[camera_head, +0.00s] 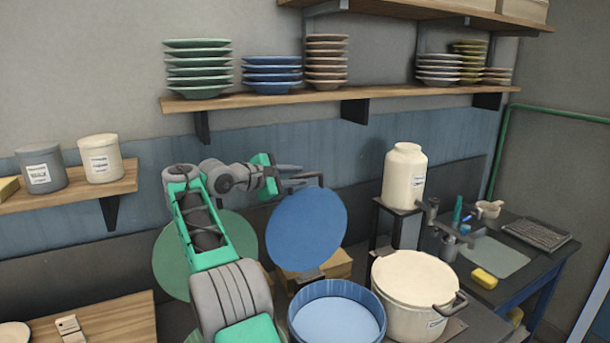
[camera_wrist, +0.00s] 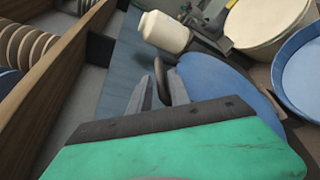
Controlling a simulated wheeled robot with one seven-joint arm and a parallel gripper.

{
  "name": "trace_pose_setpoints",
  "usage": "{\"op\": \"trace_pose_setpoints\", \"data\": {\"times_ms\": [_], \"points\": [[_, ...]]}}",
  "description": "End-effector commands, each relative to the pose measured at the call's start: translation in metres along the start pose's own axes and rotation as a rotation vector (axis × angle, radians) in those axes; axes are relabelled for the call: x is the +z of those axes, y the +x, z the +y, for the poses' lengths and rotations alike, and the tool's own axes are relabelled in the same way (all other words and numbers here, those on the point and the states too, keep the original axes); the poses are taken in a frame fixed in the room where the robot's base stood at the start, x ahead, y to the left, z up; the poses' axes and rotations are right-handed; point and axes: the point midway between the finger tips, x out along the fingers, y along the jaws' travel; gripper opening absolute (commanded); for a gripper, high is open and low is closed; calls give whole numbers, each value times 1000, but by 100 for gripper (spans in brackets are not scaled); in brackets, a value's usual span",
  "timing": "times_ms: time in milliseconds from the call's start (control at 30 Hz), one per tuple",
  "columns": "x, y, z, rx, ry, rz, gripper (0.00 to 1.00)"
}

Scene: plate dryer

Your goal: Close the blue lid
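The blue lid (camera_head: 307,229) stands raised, nearly upright, behind the round blue container (camera_head: 337,313). The container is open and its pale blue inside shows. In the wrist view the lid (camera_wrist: 222,88) lies beyond my gripper, and part of the container (camera_wrist: 303,72) shows at the right edge. My gripper (camera_head: 303,183) is at the lid's upper edge, on its back side. In the wrist view my gripper (camera_wrist: 160,90) has its fingers apart, with a dark rounded part near the lid between or just beyond them. I cannot tell whether they touch it.
A cream lidded pot (camera_head: 418,292) stands close to the container's right. A cream jar (camera_head: 404,175) stands on a dark stand behind it. A plate shelf (camera_head: 330,98) runs above my arm. A large green disc (camera_head: 228,243) stands left of the lid, partly behind my arm.

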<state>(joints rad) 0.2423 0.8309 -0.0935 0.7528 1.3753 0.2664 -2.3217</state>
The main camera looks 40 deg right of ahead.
Motion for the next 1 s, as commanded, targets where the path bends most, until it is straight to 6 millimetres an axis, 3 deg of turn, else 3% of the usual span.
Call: {"op": "trace_pose_setpoints", "data": {"times_ms": [100, 300, 533, 833, 1000], "points": [[0, 24, 0, -2, -1, -1, 23], [-2, 44, 1, 2, -1, 4, 23], [-3, 45, 1, 3, -1, 5, 23], [-2, 45, 1, 3, 0, 6, 0], [-2, 44, 2, 4, 1, 5, 0]]}}
